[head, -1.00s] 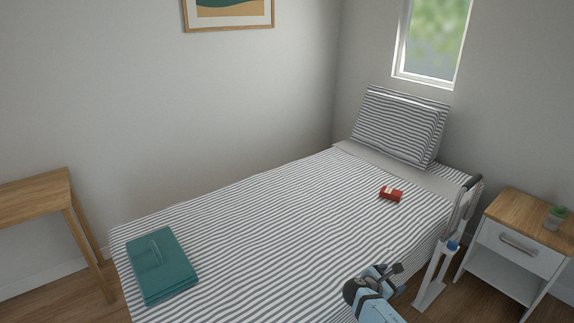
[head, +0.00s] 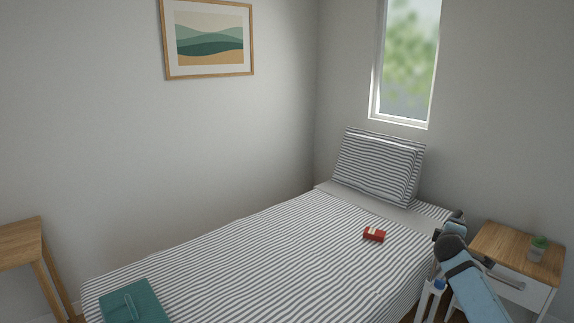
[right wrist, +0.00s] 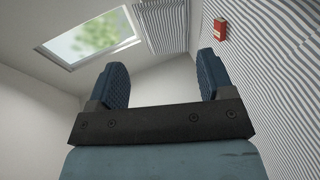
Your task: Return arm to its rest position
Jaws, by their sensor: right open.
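My right arm (head: 474,285) comes in from the lower right of the head view, raised in front of the bed's right side and the nightstand. Its gripper is mostly hidden behind my own wrist there. In the right wrist view my right gripper (right wrist: 162,78) is open, its two dark blue fingers wide apart with nothing between them. The striped bed, the wall and the window show beyond the fingers. My left gripper is not in view.
The striped bed (head: 255,262) holds a red box (head: 374,234), a teal folded item (head: 133,305) and a pillow (head: 378,166). A wooden table (head: 20,243) stands left.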

